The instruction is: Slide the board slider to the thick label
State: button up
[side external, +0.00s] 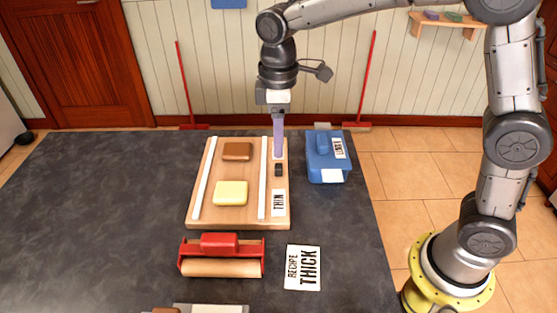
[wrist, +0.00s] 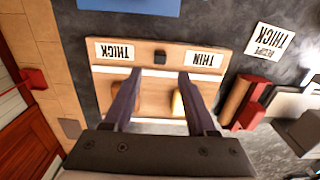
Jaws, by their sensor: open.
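The wooden board (side external: 248,222) lies on the dark counter. Its small black slider (side external: 278,169) sits on the right strip, between the thin label (side external: 278,203) and the thick label, which my fingers mostly hide in the side view. In the wrist view the slider (wrist: 159,57) is midway between the thick label (wrist: 114,51) and the thin label (wrist: 203,58). My gripper (side external: 279,156) points down near the thick-label end. In the wrist view my gripper (wrist: 158,77) is open and empty, its fingertips apart beside the slider. Their height above the board is unclear.
The board carries two white rails, a brown block (side external: 237,151) and a yellow block (side external: 230,193). A blue labelled object (side external: 328,160) stands close to its right. A red roller (side external: 221,256) and a card reading "recipe thick" (side external: 303,267) lie in front. The counter's left is clear.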

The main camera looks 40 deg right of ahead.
aim_at(278, 166)
notch_tip(278, 166, down, 7)
dwell(0.3)
grip_shut()
dwell(0.3)
jog(key=shift+r, duration=0.1)
dwell(1.0)
